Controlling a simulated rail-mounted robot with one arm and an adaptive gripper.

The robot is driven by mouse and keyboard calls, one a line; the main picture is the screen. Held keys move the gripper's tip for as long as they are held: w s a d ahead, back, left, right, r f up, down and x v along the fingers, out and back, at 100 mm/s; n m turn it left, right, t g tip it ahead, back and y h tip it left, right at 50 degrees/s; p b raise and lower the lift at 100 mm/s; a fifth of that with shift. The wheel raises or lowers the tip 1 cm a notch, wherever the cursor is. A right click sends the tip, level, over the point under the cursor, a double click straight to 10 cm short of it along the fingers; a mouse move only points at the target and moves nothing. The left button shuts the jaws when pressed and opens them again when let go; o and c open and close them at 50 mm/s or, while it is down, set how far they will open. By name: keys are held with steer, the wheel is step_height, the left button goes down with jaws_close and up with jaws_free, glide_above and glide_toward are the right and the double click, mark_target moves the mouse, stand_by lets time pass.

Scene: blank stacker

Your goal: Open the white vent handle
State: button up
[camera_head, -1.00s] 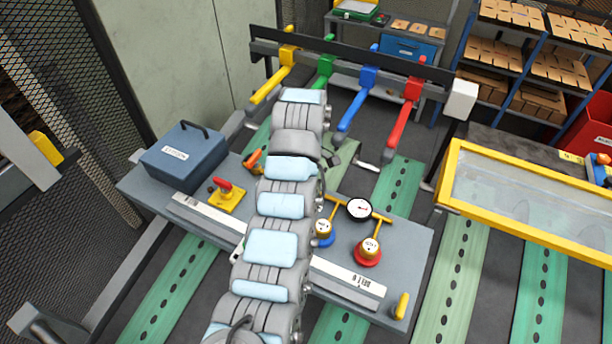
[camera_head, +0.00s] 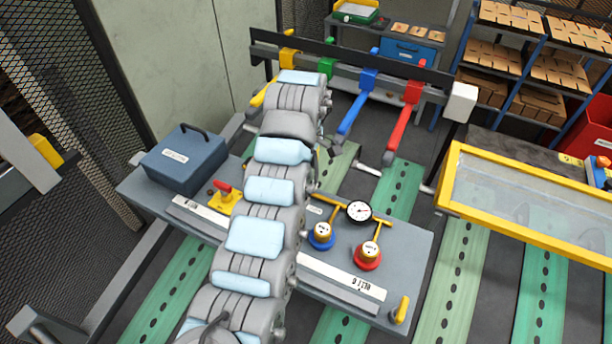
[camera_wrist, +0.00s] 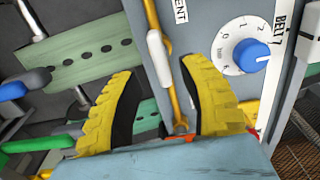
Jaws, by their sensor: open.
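In the wrist view a white handle (camera_wrist: 158,58) sits on a thin yellow rod, beside a grey panel with a label ending in "ENT". The rod runs down to a yellow ring near the bottom middle. My gripper (camera_wrist: 160,70) is open, one yellow ribbed finger on each side of the rod and handle. The handle shows between the fingers; I cannot tell whether either touches it. In the head view my arm reaches up over the grey bench, and my gripper is hidden behind it.
A blue dial (camera_wrist: 249,56) is right of the fingers in the wrist view. In the head view, the bench (camera_head: 405,265) holds a blue box (camera_head: 185,160), a gauge (camera_head: 359,211) and small valves. Coloured levers, including a red one (camera_head: 403,120), hang from a rail beyond.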

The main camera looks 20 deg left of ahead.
step_height(320, 180, up, 8)
steer(key=shift+f, duration=0.25)
stand_by(0.7)
